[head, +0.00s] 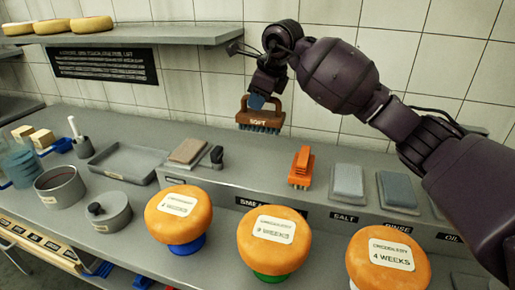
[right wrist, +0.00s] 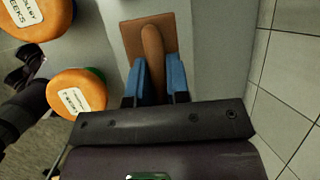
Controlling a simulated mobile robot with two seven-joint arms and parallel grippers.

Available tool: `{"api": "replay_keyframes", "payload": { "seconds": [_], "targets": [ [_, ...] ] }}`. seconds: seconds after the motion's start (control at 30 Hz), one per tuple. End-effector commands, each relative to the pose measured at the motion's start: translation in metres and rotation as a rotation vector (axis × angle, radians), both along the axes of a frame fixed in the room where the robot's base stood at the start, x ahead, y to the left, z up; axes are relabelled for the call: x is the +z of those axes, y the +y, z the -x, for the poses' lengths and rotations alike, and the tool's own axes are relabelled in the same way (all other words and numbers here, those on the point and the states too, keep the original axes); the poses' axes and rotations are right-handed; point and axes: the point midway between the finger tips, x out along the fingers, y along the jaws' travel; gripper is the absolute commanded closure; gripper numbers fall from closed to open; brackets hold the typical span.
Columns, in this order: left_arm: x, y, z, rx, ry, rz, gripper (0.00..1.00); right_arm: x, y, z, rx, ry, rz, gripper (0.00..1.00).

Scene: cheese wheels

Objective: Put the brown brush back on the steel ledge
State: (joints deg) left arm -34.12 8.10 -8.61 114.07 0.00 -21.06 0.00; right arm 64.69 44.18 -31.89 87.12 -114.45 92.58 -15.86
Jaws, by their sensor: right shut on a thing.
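The brown brush (head: 259,118), lettered "SOFT", is in the air above the back of the steel ledge (head: 258,163) in the head view, bristles down. My right gripper (head: 257,101) is shut on its handle from above. In the right wrist view the brush (right wrist: 130,36) has its handle between the blue fingers of my right gripper (right wrist: 158,82). The bristles appear clear of the ledge, though the exact gap is hard to judge. My left gripper is not in view.
On the ledge stand an orange brush (head: 301,168), a tan block (head: 188,150), a small dark item (head: 217,156) and grey pads (head: 347,182). Orange cheese wheels (head: 272,240) stand in front. An upper shelf (head: 130,38) is at the left. The ledge has bare room left of the orange brush.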

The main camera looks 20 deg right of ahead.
Motion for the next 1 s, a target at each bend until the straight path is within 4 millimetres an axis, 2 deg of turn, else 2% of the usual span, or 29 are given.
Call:
{"api": "replay_keyframes", "payload": {
  "seconds": [0.03,0.2,0.4,0.67,0.9,1.0],
  "targets": [
    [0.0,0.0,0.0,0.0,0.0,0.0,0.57,-0.013,0.001,0.0,0.001,0.002,-0.001,1.0],
    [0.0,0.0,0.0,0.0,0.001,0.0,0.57,-0.049,0.001,0.001,0.001,0.002,-0.002,1.0],
    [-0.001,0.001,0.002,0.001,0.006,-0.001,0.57,-0.081,0.0,0.0,0.0,-0.001,-0.002,1.0],
    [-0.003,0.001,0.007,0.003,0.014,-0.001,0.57,-0.097,0.0,0.0,0.0,-0.001,0.0,1.0],
    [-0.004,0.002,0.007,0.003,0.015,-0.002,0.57,-0.128,0.001,0.0,0.0,0.001,-0.002,1.0],
    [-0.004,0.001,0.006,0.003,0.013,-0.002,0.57,-0.134,0.0,0.0,0.0,-0.001,0.0,1.0]
  ]
}}
